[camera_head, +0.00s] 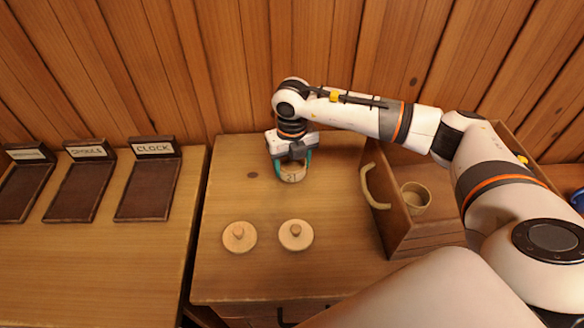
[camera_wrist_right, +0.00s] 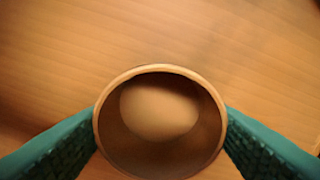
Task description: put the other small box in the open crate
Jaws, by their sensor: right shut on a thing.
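My right gripper (camera_head: 292,163) is shut on a small round wooden box (camera_head: 292,174), its teal fingers on either side of it. The box is upright and lidless, with dark marks on its side; in the right wrist view the box (camera_wrist_right: 160,165) looks empty. I cannot tell whether it touches the table or hangs just above. The open wooden crate (camera_head: 430,241) stands to the right, partly hidden by my right arm. Another small round box (camera_head: 415,198) is inside it, near its left side. My left gripper is not in view.
Two round knobbed lids (camera_head: 239,237) (camera_head: 296,235) lie on the table (camera_head: 225,285) in front. A pale curved handle (camera_head: 371,188) sticks out of the crate's left side. Dark labelled trays, one reading CLOCK (camera_head: 148,199), lie on the left surface. A plank wall stands behind.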

